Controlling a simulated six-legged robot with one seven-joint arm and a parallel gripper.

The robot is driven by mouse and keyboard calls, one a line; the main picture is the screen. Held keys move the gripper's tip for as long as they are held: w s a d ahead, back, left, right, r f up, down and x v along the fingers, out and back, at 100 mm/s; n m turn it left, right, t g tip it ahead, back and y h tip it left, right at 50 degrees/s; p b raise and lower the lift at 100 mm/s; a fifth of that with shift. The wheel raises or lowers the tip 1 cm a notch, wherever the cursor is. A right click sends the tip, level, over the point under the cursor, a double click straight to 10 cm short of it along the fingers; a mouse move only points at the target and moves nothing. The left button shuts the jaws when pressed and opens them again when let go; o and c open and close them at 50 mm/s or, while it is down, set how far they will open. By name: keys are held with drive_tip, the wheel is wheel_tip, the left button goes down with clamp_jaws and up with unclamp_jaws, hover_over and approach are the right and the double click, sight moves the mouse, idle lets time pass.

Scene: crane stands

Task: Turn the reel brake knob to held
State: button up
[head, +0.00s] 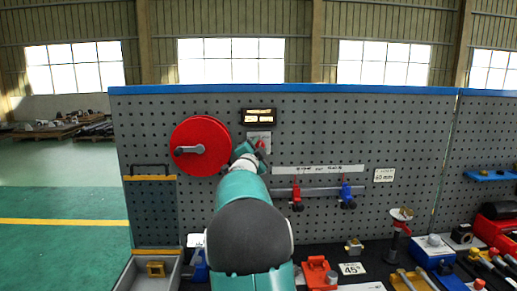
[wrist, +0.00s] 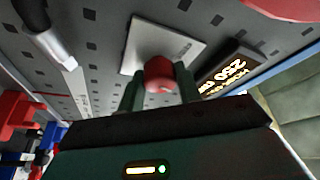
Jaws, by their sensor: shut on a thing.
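The red brake knob (wrist: 158,74) sits on a pale plate (wrist: 180,45) fixed to the pegboard. My gripper (wrist: 158,84) has one finger on each side of the knob and is shut on it. In the head view the knob (head: 261,145) shows only as a small red spot past my arm, and my gripper (head: 250,150) is mostly hidden by the arm. The big red reel (head: 212,135) with a grey crank hangs just left of the plate. The marks on the plate are too small to read, so the knob's setting cannot be told.
A lit display (head: 258,116) is just above the plate. Below right, a rail (head: 322,191) carries red and blue clamps under a white label strip (head: 318,169). The bench below holds a red block (head: 317,270) and other parts. The upper right pegboard is clear.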

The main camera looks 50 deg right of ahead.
drive_tip(key=m, duration=0.2)
drive_tip(key=m+g+y, duration=0.1)
drive_tip(key=m, duration=0.2)
drive_tip(key=shift+g, duration=0.3)
drive_tip(key=shift+w+m+y, duration=0.1)
drive_tip(key=shift+m+y, duration=0.2)
drive_tip(key=shift+m, duration=0.1)
drive_tip(key=o, duration=1)
drive_tip(key=shift+a+r, duration=0.1)
drive_tip(key=v, duration=1.3)
drive_tip(key=shift+a, duration=0.3)
